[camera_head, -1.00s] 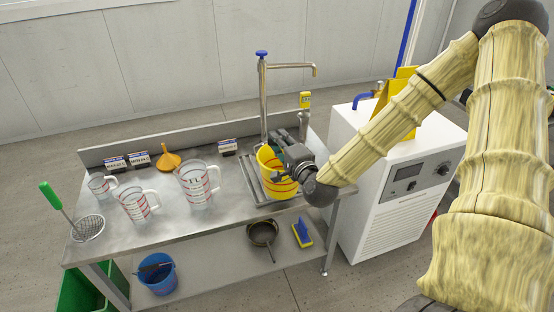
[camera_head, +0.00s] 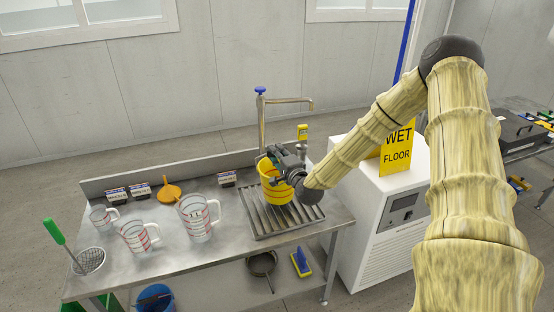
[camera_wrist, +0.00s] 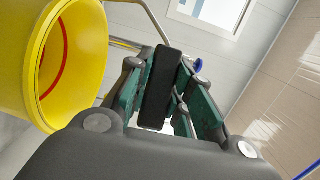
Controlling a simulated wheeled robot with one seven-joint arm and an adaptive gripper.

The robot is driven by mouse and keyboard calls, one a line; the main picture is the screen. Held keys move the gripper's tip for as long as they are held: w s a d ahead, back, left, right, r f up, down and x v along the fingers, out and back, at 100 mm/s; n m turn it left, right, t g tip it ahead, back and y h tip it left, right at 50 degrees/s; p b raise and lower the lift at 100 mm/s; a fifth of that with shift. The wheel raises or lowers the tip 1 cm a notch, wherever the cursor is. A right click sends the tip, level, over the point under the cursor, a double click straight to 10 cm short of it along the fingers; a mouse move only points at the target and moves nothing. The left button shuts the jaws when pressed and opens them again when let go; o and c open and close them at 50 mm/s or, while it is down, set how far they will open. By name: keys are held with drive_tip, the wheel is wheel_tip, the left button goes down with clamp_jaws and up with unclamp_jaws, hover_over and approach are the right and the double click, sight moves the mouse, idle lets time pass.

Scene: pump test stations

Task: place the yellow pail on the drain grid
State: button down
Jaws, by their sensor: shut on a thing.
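The yellow pail (camera_head: 276,190), with red lines on its side, is over the back half of the drain grid (camera_head: 262,222) in the head view. The grid's front bars show bare. I cannot tell whether the pail's bottom touches the bars.
A tap (camera_head: 262,120) stands behind the grid. Clear jugs (camera_head: 197,220), an orange funnel (camera_head: 170,193) and a green-handled strainer (camera_head: 90,262) are on the left of the bench. A white cabinet (camera_head: 375,235) with a yellow floor sign (camera_head: 397,150) stands right.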

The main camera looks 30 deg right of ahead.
drive_tip(key=shift+w+d+f+p, duration=0.15)
drive_tip(key=shift+f+p, duration=0.3)
drive_tip(key=shift+f, duration=0.45)
drive_tip(key=shift+w+f+p, duration=0.15)
drive_tip(key=shift+f+p, duration=0.3)
drive_tip(key=shift+f, duration=0.6)
drive_tip(key=c, duration=1.3)
unclamp_jaws()
drive_tip(key=shift+r, duration=0.2)
